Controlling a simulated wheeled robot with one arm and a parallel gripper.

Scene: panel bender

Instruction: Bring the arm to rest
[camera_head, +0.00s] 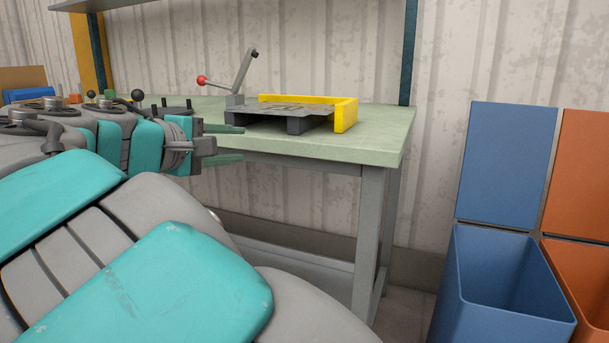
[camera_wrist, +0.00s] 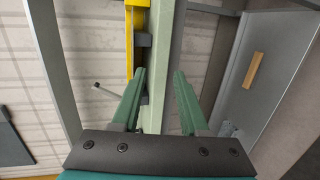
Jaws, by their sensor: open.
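My arm, in grey and teal, fills the left and lower left of the head view. My gripper (camera_head: 224,144) is at its end, pointing right, with two green fingers spread apart and nothing between them. It is in front of the workbench (camera_head: 375,147), near its front edge. In the wrist view my gripper (camera_wrist: 157,88) also shows open, its fingers on either side of a gap. The panel bender (camera_head: 290,108) stands on the bench beyond the fingers, with a yellow stop, a flat grey panel and a lever with a red knob (camera_head: 202,80). I see no contact between gripper and bender.
A blue bin (camera_head: 505,285) with its raised lid and an orange bin (camera_head: 585,270) stand on the floor at the right. Dark knobs and a blue box (camera_head: 28,94) show behind my arm at the left. The bench's right end is clear.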

